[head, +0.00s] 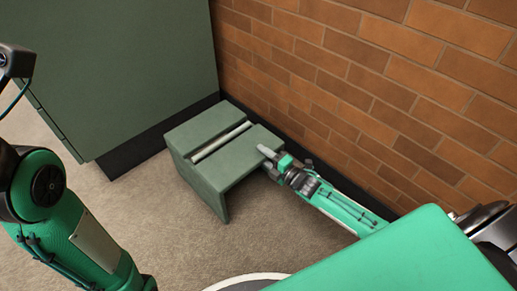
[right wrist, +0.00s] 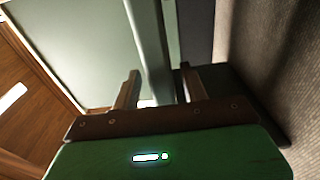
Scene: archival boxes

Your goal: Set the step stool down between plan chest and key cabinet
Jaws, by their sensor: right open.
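The grey-green step stool (head: 212,181) stands upright on the carpet by the brick wall, with a slot and a pale bar (head: 221,142) across its top. My right gripper (head: 268,154) is at the stool's right edge, its arm reaching in from the lower right. In the right wrist view its jaws (right wrist: 157,92) are open, with a grey-green strip (right wrist: 152,45) between the fingers; I cannot tell whether they touch. A large dark green cabinet (head: 120,70) stands left of the stool; I cannot tell whether it is the plan chest or the key cabinet. My left gripper is out of view.
The brick wall (head: 370,75) runs behind the stool and close along my right arm. A dark skirting strip lines its foot. Open carpet (head: 165,225) lies in front of the stool and cabinet. My left arm fills the left edge.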

